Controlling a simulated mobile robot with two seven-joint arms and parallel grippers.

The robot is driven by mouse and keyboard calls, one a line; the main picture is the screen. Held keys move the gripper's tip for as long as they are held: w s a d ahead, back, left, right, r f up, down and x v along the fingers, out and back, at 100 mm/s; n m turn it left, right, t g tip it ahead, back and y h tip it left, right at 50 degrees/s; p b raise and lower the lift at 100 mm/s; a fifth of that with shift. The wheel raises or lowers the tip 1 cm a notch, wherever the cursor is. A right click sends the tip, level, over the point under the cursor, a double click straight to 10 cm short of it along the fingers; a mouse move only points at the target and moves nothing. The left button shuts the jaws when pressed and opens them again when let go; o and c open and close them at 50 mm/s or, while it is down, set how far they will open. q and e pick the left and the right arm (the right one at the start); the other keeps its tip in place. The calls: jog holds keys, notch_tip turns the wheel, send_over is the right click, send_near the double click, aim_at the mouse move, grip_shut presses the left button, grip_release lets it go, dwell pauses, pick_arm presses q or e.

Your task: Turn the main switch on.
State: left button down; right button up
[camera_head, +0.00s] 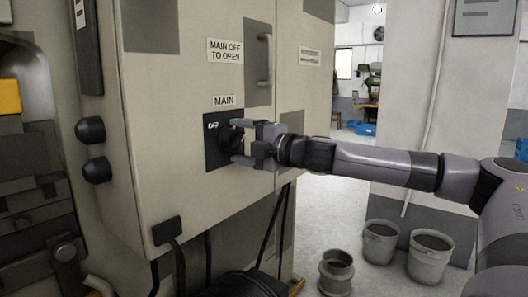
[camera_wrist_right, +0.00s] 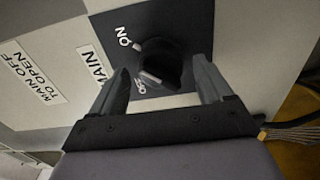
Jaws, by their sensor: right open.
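The main switch is a black rotary knob (camera_head: 228,133) on a dark square plate (camera_head: 217,160) under the "MAIN" label (camera_head: 224,100) on the beige cabinet. In the right wrist view the knob (camera_wrist_right: 172,60) has a grey bar that points towards the "OFF" mark (camera_wrist_right: 140,87). The "ON" mark (camera_wrist_right: 124,36) is at the plate's other side. My right gripper (camera_head: 238,142) is open in front of the plate, and it also shows in the right wrist view (camera_wrist_right: 163,73). Its fingers lie either side of the knob; I cannot tell whether they touch it. My left gripper is not in view.
A door handle (camera_head: 265,60) sits above the switch, beside the "MAIN OFF TO OPEN" sign (camera_head: 225,50). Two black knobs (camera_head: 93,150) stick out on the cabinet's left side. Cables hang below. Grey buckets (camera_head: 430,258) stand on the floor at right.

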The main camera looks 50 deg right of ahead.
jog(key=shift+s+d+f+b, duration=0.15)
jog(key=shift+s+b, duration=0.35)
jog(key=shift+b, duration=0.4)
jog(key=shift+s+d+b, duration=0.15)
jog(key=shift+s+b, duration=0.25)
jog(key=shift+b, duration=0.2)
jog(key=shift+s+d+b, duration=0.15)
jog(key=shift+s+b, duration=0.9)
jog(key=shift+s, duration=0.2)
jog(key=shift+s+d+b, duration=0.1)
jog(key=shift+s+b, duration=0.95)
jog(key=shift+s, duration=0.15)
